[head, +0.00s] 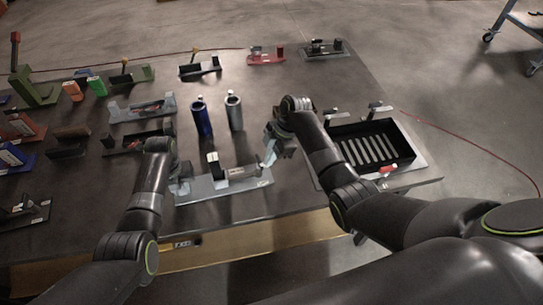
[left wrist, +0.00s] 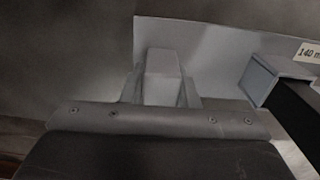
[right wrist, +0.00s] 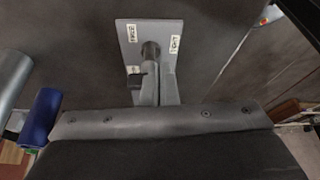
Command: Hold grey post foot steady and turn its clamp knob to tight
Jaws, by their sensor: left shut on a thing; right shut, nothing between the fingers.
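The grey post foot (head: 222,189) lies at the front of the table in the head view, a long plate with a dark upright block (head: 216,166). My left gripper (head: 180,175) is at its left end. In the left wrist view my left gripper (left wrist: 162,85) is shut on part of the foot (left wrist: 210,55), beside a "140 mm" label. My right gripper (head: 270,150) is above the foot's right end. In the right wrist view it is shut and empty (right wrist: 155,90), close to the dark round knob (right wrist: 151,50) on a small labelled plate (right wrist: 165,27); contact is unclear.
A blue cylinder (head: 202,118) and a grey cylinder (head: 234,112) stand just behind the foot. A black slotted tray (head: 420,160) is to the right, beyond my right arm. Several coloured fixtures fill the table's left side.

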